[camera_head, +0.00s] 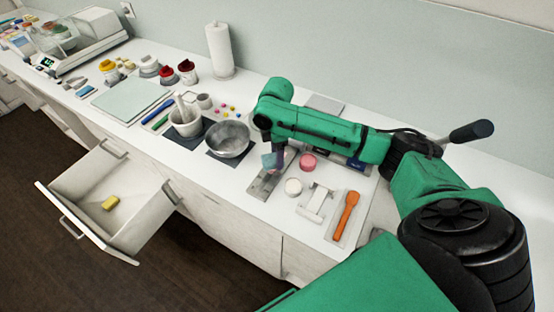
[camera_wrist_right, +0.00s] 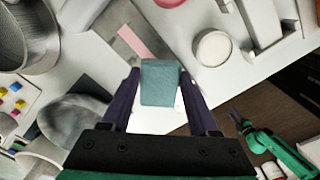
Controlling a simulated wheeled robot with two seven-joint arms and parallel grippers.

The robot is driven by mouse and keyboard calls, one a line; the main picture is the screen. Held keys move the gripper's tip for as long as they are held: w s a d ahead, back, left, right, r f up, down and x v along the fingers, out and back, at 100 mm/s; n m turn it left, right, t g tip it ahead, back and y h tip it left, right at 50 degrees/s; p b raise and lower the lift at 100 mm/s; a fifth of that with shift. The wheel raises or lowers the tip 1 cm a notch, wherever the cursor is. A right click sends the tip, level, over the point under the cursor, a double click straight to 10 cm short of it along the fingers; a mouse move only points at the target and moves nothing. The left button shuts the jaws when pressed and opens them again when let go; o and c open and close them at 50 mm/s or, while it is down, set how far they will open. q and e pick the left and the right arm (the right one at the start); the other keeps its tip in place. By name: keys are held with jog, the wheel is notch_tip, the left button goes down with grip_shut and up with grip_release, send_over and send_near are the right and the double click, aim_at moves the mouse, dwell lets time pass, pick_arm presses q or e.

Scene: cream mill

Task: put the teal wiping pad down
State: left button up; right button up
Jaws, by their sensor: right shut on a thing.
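My right gripper (camera_wrist_right: 160,95) is shut on the teal wiping pad (camera_wrist_right: 160,82), which sits between its two dark fingers in the right wrist view. In the head view the right gripper (camera_head: 275,158) points down over the counter, with the pad (camera_head: 268,161) small and partly hidden at its tips. Below it a grey mat (camera_head: 262,188) lies on the counter, and the pad appears above it. I cannot tell how large the gap is.
A metal bowl (camera_head: 229,138) stands left of the gripper. An open drawer (camera_head: 150,205) holding a yellow block (camera_head: 110,203) juts out at left.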

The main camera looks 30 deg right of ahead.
notch_tip(320, 180, down, 3)
jog(key=shift+s+a+f, duration=0.1)
jog(key=shift+a, duration=0.05)
jog(key=shift+f, duration=0.15)
jog(key=o, duration=1.3)
jog(key=shift+f, duration=0.1)
notch_tip(320, 180, up, 12)
jog(key=shift+r+b, duration=0.15)
jog(key=shift+b, duration=0.65)
jog(key=shift+a, duration=0.1)
